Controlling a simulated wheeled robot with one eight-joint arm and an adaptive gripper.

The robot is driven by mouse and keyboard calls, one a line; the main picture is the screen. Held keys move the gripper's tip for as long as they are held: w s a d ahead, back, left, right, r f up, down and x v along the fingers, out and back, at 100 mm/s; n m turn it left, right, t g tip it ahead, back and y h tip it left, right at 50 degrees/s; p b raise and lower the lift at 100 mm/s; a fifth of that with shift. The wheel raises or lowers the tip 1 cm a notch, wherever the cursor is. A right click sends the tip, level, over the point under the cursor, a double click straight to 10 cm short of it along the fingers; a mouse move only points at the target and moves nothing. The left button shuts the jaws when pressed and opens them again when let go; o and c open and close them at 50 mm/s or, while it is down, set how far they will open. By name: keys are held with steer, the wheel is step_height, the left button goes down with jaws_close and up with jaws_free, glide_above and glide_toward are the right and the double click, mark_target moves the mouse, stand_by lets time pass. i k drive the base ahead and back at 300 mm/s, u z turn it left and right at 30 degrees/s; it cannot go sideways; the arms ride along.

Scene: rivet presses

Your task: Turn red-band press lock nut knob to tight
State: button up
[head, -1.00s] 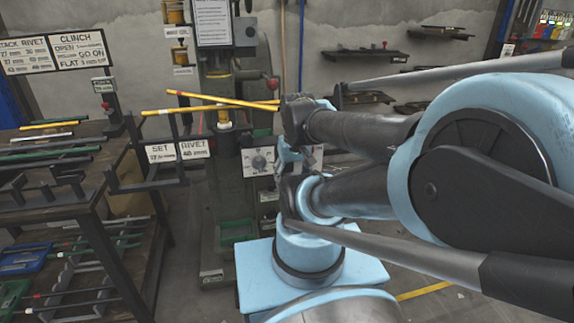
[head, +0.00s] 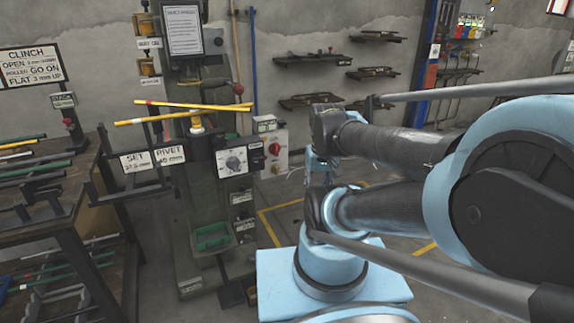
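A green-grey press (head: 190,200) stands left of centre, with a notice sheet on its upper part. A white dial panel with a round grey knob (head: 233,161) is on its front right side. The marks on the dial are too small to read. I cannot make out a red band on the press clearly, so I cannot tell whether it is the red-band one. My arm fills the right side, to the right of the knob and apart from it in the picture. I cannot make out my gripper's fingers.
Yellow rods (head: 180,114) cross the press at mid height. A rack with SET and RIVET signs (head: 153,158) and a workbench (head: 60,205) stand to the left. A box with a red button (head: 274,149) is right of the dial.

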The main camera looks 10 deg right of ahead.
mark_target(257, 157)
steer(key=z, duration=0.8)
steer(key=k, duration=1.5)
steer(key=z, duration=0.25)
